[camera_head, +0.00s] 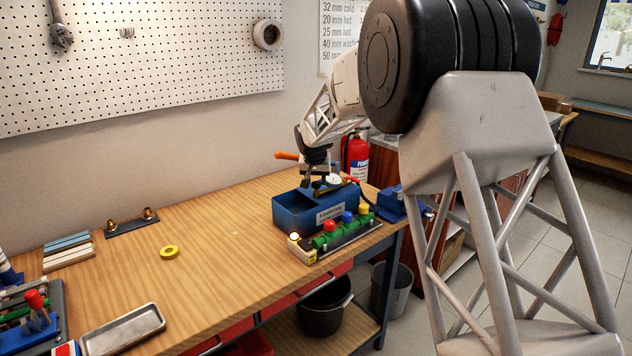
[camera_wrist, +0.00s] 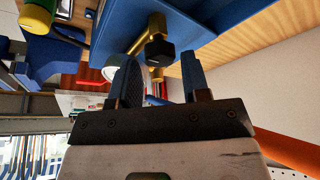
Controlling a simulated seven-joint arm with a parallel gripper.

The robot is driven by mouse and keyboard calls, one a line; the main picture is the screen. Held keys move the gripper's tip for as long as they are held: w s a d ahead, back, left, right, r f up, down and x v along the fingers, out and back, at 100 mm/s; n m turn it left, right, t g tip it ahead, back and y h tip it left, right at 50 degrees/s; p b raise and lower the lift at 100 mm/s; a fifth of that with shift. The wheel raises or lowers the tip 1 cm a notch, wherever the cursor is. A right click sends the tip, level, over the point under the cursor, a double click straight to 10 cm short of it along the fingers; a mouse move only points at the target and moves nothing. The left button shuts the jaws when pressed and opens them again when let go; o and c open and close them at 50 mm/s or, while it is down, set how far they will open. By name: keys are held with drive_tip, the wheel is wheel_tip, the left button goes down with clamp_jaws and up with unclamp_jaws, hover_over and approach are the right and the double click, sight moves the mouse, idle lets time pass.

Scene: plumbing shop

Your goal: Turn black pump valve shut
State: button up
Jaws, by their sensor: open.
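The blue pump box (camera_head: 292,214) with a white label stands near the right end of the wooden bench. My gripper (camera_head: 318,184) points down over its open top. In the wrist view my gripper (camera_wrist: 159,68) is open, one dark finger on each side of the picture's middle. The black pump valve (camera_wrist: 158,49) shows as a dark knob on a brass fitting (camera_wrist: 156,24), in line with the gap between the fingertips. I cannot tell whether a finger touches it. In the head view the knob is not clearly seen. A white round gauge (camera_head: 333,179) sits beside the gripper.
An orange handle (camera_head: 287,155) sticks out left of my gripper. A row of green valves with red (camera_head: 329,226), blue (camera_head: 347,216) and yellow (camera_head: 363,208) caps stands in front of the pump. A blue vise-like block (camera_head: 390,205) is at right. The bench's middle is mostly clear.

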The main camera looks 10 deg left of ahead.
drive_tip(key=v, duration=0.6)
drive_tip(key=shift+r, duration=0.2)
drive_tip(key=shift+s, duration=0.15)
drive_tip(key=s+d+r, duration=0.3)
drive_tip(key=s+d, duration=0.4)
drive_tip(key=s, duration=0.3)
drive_tip(key=s+d+r, duration=0.3)
drive_tip(key=s+d, duration=0.4)
drive_tip(key=s, duration=0.3)
drive_tip(key=s+d+r, duration=0.3)
drive_tip(key=s+d, duration=0.4)
drive_tip(key=s, duration=0.3)
drive_tip(key=s+d+f, duration=0.2)
drive_tip(key=s, duration=0.8)
drive_tip(key=s+d+f+g, duration=0.1)
drive_tip(key=s+d+f, duration=0.2)
drive_tip(key=s, duration=0.7)
drive_tip(key=s+d+f, duration=0.2)
drive_tip(key=s+d, duration=0.1)
drive_tip(key=s, duration=0.8)
drive_tip(key=shift+d+f+g, duration=0.15)
drive_tip(key=shift+f+g, duration=0.25)
drive_tip(key=shift+w, duration=0.1)
